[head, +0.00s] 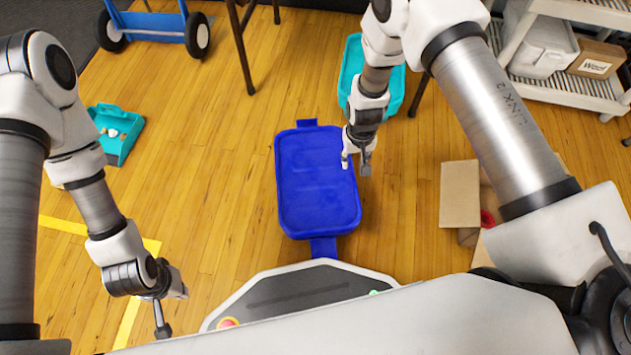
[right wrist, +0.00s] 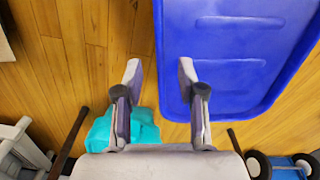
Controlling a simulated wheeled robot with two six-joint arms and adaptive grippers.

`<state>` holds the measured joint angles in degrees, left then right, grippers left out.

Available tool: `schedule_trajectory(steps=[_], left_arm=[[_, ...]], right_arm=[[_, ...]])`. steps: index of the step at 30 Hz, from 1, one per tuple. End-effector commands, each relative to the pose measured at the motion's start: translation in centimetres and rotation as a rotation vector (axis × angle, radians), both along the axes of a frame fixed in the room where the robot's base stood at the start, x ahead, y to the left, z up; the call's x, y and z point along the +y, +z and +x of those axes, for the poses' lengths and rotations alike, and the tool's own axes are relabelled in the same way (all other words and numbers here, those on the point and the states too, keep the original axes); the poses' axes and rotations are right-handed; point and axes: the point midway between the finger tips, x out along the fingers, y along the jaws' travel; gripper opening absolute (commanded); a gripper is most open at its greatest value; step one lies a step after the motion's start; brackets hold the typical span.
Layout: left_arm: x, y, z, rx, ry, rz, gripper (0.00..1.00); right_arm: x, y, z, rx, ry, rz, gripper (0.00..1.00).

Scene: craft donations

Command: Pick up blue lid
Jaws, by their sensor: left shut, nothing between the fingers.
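The blue lid (head: 315,180) lies flat on the wooden floor in front of my base, with a tab at its far and near ends. In the right wrist view the lid (right wrist: 235,60) fills the right side. My right gripper (head: 356,165) is over the lid's right edge in the head view. In the right wrist view its two fingers (right wrist: 160,75) are apart, one over the lid and one over bare floor, with nothing held. My left gripper (head: 172,309) is shut and empty, low at the left, well away from the lid.
A teal bin (head: 352,70) stands beyond the lid. A cardboard box (head: 460,195) is at the right. A blue hand truck (head: 155,25) and a white shelf (head: 560,85) are at the back. Floor left of the lid is clear.

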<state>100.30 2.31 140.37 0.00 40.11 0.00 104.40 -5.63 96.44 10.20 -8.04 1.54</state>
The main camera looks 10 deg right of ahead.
Motion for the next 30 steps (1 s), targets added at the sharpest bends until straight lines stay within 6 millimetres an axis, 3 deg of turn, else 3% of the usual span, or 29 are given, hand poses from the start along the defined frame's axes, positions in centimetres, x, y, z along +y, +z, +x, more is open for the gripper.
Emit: schedule_trajectory(steps=[7, 15, 16, 19, 30], left_arm=[[0.0, -3.8, 0.0, 0.000, 0.001, 0.000, 0.00], [0.0, -3.8, 0.1, -0.003, 0.003, 0.000, 0.00], [0.0, -3.8, 0.1, -0.002, 0.003, 0.000, 0.00], [0.0, -3.8, 0.1, -0.002, 0.003, 0.000, 0.00], [0.0, -3.8, 0.1, -0.002, 0.003, 0.000, 0.00]], right_arm=[[-0.1, -4.7, 0.1, 0.000, 0.000, 0.000, 0.40], [-0.1, -5.1, 0.1, 0.000, 0.000, 0.000, 0.40], [-0.1, -5.1, 0.1, 0.000, 0.000, 0.000, 0.36], [-0.1, -5.1, 0.1, 0.000, 0.000, 0.000, 0.01], [-0.1, -5.1, 0.1, -0.001, 0.000, 0.000, 0.00]])
